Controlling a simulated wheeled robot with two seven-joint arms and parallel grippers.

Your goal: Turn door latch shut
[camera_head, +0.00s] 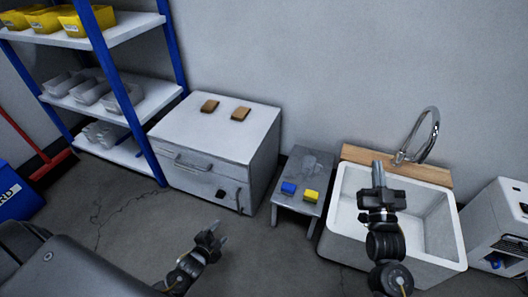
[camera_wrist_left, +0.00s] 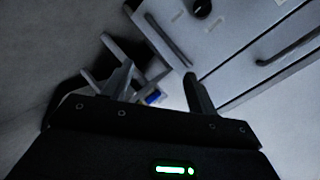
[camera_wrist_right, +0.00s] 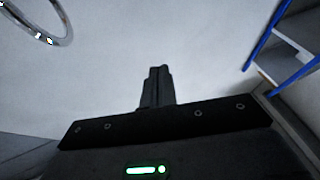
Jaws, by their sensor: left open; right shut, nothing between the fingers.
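The white cabinet (camera_head: 215,130) stands against the wall, with a door on its lower front. A dark round knob (camera_head: 221,194), apparently the latch, sits near the right of the door beside an upright handle (camera_head: 238,200). The knob also shows at the top of the left wrist view (camera_wrist_left: 202,7); its turn angle is too small to tell. My left gripper (camera_head: 216,235) is open and empty, low in front of the cabinet, apart from the knob. My right gripper (camera_head: 378,172) is shut and empty, above the sink.
A small grey stool (camera_head: 300,205) with a blue sponge (camera_head: 288,188) and a yellow sponge (camera_head: 311,196) stands right of the cabinet. A white sink (camera_head: 433,215) is further right. A blue-post shelf (camera_head: 107,70) stands left. The cabinet top holds two brown blocks (camera_head: 240,113).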

